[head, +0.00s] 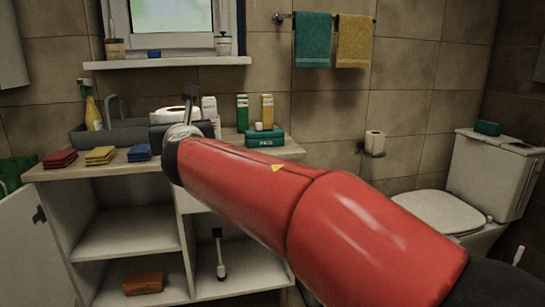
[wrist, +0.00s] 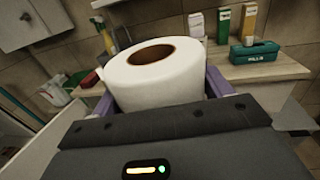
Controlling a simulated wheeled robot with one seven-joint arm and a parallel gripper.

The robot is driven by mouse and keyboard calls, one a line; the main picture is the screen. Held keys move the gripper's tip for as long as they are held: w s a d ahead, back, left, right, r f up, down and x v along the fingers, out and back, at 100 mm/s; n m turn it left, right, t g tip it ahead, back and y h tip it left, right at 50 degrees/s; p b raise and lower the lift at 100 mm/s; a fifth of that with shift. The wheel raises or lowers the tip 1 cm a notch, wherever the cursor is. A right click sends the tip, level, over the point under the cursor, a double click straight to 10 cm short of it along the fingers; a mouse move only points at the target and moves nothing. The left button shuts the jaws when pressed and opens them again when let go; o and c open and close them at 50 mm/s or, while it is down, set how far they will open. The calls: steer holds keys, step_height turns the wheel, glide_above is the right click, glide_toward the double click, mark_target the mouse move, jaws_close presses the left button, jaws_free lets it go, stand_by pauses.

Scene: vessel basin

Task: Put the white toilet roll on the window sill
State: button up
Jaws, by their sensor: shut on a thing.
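The white toilet roll (wrist: 165,82) is upright between the purple fingers of my gripper (wrist: 160,95) in the wrist view, its brown core facing up. My gripper is shut on it. In the head view the roll (head: 176,114) shows behind my wrist, partly hidden, above the counter by the basin. The window sill (head: 165,62) is a white ledge under the window, higher than the roll and behind it.
Cartons (head: 242,112) and a green box (head: 264,138) stand on the counter. Folded cloths (head: 100,155) lie at its front left. The sill's middle right is clear.

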steer(key=w+d+f+m+t+h, duration=0.1)
steer(key=w+f+h, duration=0.15)
steer(key=f, duration=0.95)
steer(key=w+d+f+m+h, duration=0.15)
steer(key=w+f, duration=0.25)
steer(key=f, duration=0.8)
steer(key=d+f+m+h, duration=0.2)
steer(key=d+f+h, duration=0.1)
steer(key=f, duration=0.7)
steer(key=d+f+m+h, duration=0.2)
steer(key=d+f+h, duration=0.1)
steer(key=f, duration=0.6)
steer(key=s+d+f+m+g+h, duration=0.4)
steer(key=d+f+h, duration=0.3)
steer(key=d+f, duration=0.5)
steer(key=s+d+m+g+h, duration=0.1)
steer(key=s+d+m+h, duration=0.1)
steer(key=d, duration=0.5)
steer(key=s+d+r+m+g+h, duration=0.1)
steer(key=s+d+m+h, duration=0.1)
steer(key=s+d, duration=0.2)
steer(key=d, duration=0.3)
steer(key=shift+s+d+r+g, duration=0.2)
steer(key=shift+s+g, duration=0.05)
steer(key=shift+g, duration=0.05)
